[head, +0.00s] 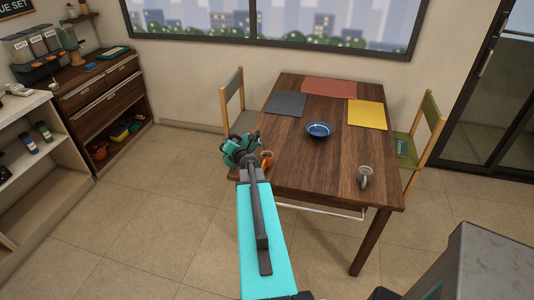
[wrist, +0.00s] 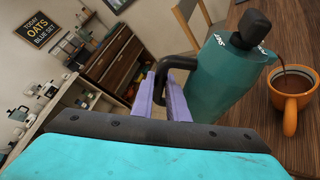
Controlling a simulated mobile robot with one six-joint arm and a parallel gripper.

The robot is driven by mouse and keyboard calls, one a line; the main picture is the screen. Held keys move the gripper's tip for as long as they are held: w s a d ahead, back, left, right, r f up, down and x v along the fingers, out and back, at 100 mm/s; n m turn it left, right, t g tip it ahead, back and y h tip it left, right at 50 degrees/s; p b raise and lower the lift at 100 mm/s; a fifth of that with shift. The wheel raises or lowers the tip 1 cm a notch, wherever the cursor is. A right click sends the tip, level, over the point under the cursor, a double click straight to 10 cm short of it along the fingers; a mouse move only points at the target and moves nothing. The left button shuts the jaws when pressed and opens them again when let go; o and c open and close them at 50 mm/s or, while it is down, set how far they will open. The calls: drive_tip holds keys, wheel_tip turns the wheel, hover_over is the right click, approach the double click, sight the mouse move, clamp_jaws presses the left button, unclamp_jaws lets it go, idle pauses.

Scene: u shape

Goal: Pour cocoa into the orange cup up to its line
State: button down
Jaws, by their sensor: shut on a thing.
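My gripper (wrist: 164,88) is shut on the dark handle of a teal jug (wrist: 222,80) with a black lid. The jug is tilted to the right, and a thin brown stream falls from its spout into the orange cup (wrist: 290,112). The cup stands upright on the table with its handle towards the camera, and brown liquid shows inside below the rim. I cannot make out a line on the cup. In the head view the jug (head: 237,152) and my gripper (head: 246,150) are just left of the orange cup (head: 267,160), near the table's left edge.
The wooden table (head: 302,178) also bears a blue bowl (head: 319,130), a grey mug (head: 364,177) and grey, red and yellow mats. Chairs stand left (head: 233,100) and right (head: 425,130). A drawer unit (head: 105,90) and a white shelf (head: 35,170) are at left. The floor between is clear.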

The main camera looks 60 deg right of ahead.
drive_tip(key=w+a+n+p, duration=0.1)
drive_tip(key=w+a+f+n+g+p, duration=0.1)
drive_tip(key=p, duration=0.1)
drive_tip(key=shift+w+a+n+g+h, duration=0.1)
drive_tip(key=shift+w+n+g+h, duration=0.2)
drive_tip(key=shift+h, duration=0.1)
drive_tip(key=shift+s+f, duration=0.1)
drive_tip(key=shift+f, duration=0.15)
drive_tip(key=shift+w+a+f+n+g+h+p, duration=0.25)
drive_tip(key=shift+w+f+n+g+p, duration=0.15)
drive_tip(key=shift+f+n, duration=0.25)
drive_tip(key=shift+w+a+f+n+g+h+p, duration=0.3)
drive_tip(key=shift+f+n+p, duration=0.25)
drive_tip(key=shift+f, duration=0.25)
drive_tip(key=shift+w+a+f+n+g+h+p, duration=0.3)
drive_tip(key=shift+w+f+n+p, duration=0.1)
drive_tip(key=shift+f+n, duration=0.25)
